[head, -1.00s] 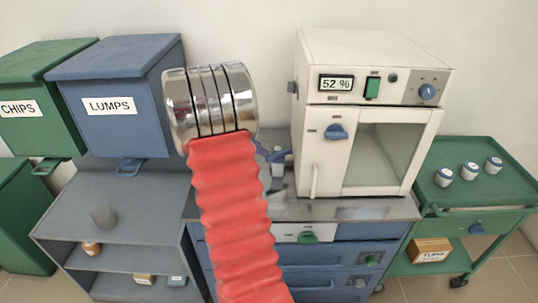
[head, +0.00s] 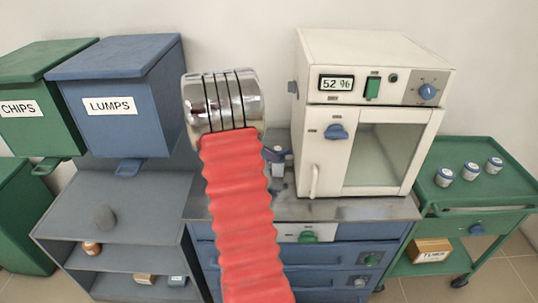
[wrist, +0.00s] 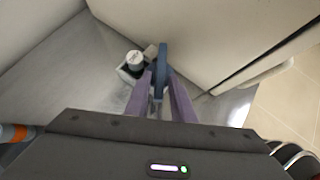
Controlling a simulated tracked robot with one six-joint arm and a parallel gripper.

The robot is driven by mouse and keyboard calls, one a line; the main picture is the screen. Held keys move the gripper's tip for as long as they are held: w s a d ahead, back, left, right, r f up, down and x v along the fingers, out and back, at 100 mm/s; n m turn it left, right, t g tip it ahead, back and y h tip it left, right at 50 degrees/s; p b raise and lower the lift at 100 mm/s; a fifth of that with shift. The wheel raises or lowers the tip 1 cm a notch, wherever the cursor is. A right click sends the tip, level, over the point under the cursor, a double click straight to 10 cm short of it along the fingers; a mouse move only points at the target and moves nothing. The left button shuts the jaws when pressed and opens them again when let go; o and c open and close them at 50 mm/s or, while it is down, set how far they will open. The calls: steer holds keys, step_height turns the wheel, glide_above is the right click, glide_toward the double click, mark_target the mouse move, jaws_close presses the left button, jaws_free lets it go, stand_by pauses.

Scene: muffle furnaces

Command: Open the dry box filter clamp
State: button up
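The dry box (head: 325,165) is white, with a "52 %" display and a blue door knob (head: 336,132). Its glazed door looks shut. In the wrist view a blue lever-like bar (wrist: 161,56), likely the filter clamp, stands beside the white box wall. My gripper (wrist: 160,75) has its two purple fingers on either side of this bar. The fingers are apart, but I cannot tell whether they touch it. A small pale cylinder with a dark ring (wrist: 134,61) sits just left of the bar. In the head view my red-sleeved arm hides most of this spot; my gripper (head: 273,155) shows small.
The grey metal counter (head: 350,208) carries the box. A blue LUMPS bin (head: 120,85) and green CHIPS bin (head: 35,80) stand left, above a grey shelf unit (head: 90,210). A green cart (head: 480,200) with several jars stands right.

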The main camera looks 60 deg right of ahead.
jaws_close()
steer(key=shift+a, duration=0.2)
steer(key=shift+d, duration=0.1)
steer(key=shift+d+f, duration=0.1)
steer(key=shift+m+g+y, duration=0.3)
steer(key=shift+m, duration=0.1)
steer(key=shift+w+d+m+g+y, duration=0.2)
steer(key=shift+m+g+y, duration=0.25)
steer(key=shift+m, duration=0.4)
steer(key=shift+w+d+m+g+y, duration=0.1)
steer(key=shift+d+m+g+y, duration=0.2)
steer(key=shift+m+y, duration=0.4)
steer(key=shift+w+d+m+g+y, duration=0.15)
steer(key=shift+m+g+y, duration=0.25)
steer(key=shift+m, duration=0.55)
steer(key=shift+d, duration=0.1)
